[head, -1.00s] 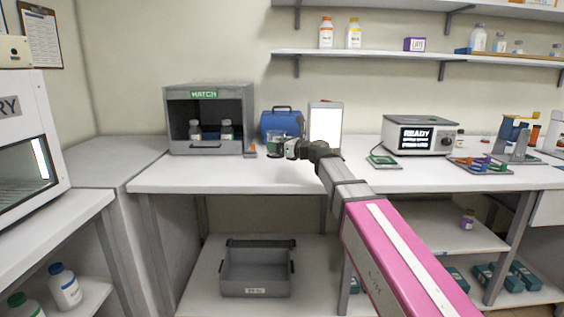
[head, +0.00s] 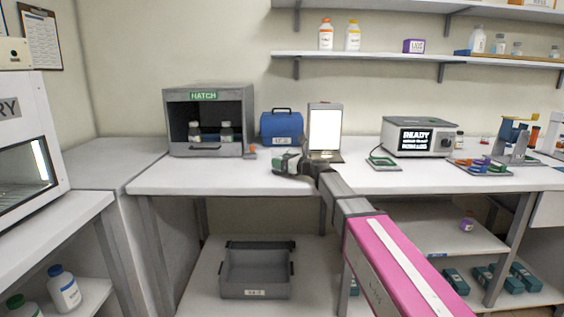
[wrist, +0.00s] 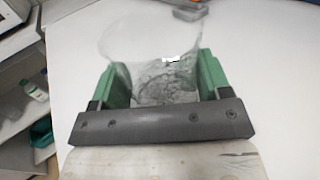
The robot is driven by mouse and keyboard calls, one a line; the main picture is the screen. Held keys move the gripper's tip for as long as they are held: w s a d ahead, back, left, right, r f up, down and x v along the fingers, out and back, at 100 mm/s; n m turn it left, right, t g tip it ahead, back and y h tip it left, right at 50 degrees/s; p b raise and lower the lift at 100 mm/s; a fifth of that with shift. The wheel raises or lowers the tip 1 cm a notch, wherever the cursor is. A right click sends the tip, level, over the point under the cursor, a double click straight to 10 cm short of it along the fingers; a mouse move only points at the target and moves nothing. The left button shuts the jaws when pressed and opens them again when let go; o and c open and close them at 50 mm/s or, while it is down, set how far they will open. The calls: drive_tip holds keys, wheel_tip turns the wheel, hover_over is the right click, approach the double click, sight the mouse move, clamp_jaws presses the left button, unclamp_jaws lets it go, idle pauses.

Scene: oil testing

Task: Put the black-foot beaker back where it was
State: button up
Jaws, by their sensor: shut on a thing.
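A clear glass beaker (wrist: 160,60) stands out between the green fingers of my gripper (wrist: 160,85) in the wrist view. The fingers are shut on its two sides. Its wide rim shows; a black foot cannot be made out. In the head view my gripper (head: 284,163) is low over the white bench, in front of the blue case and left of the lit white panel. The beaker can hardly be told from the gripper there, and I cannot tell whether it touches the bench.
A grey hatch box (head: 208,121) with two bottles stands to the left. The blue case (head: 282,124) is behind my gripper and the lit panel (head: 325,130) just right of it. A small green-edged pad (head: 382,163) and a READY machine (head: 420,137) stand further right. The bench's front left is clear.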

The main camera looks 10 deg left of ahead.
drive_tip(key=o, duration=1)
drive_tip(key=shift+r, duration=0.1)
drive_tip(key=v, duration=1.2)
drive_tip(key=shift+s, duration=0.1)
